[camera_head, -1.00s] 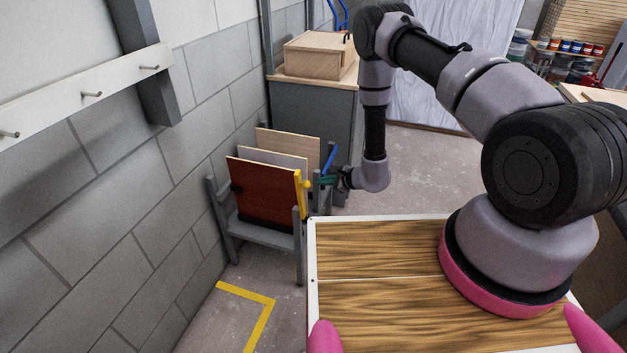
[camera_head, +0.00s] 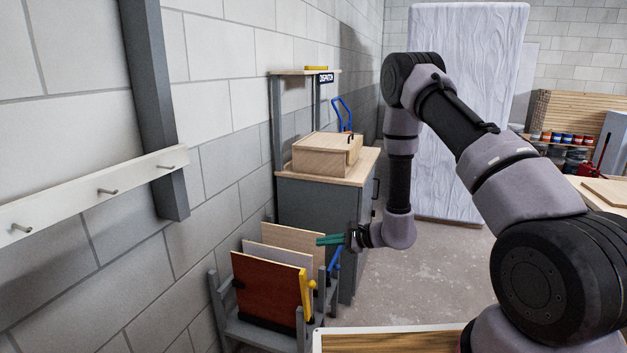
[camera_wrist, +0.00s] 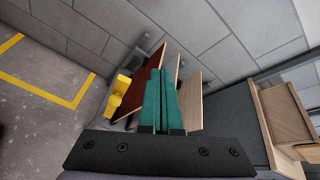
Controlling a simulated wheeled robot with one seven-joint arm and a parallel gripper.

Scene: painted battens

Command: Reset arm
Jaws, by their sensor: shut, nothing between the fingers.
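My gripper (camera_head: 330,240) has green fingers that are shut with nothing between them. In the head view it is held out to the left on my bent arm, in front of the grey cabinet and level with the tops of the boards in the rack. In the wrist view my gripper (camera_wrist: 162,82) points toward the rack, and its fingers cover part of the boards. It looks apart from them, though the exact gap is hard to tell.
A grey rack (camera_head: 255,331) holds a red-brown board (camera_head: 268,288) and paler boards, with a yellow clamp (camera_head: 304,292) and a blue one (camera_head: 334,260) beside them. A wooden box (camera_head: 322,156) sits on the grey cabinet (camera_head: 310,210). A pegged rail (camera_head: 80,200) runs along the left wall.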

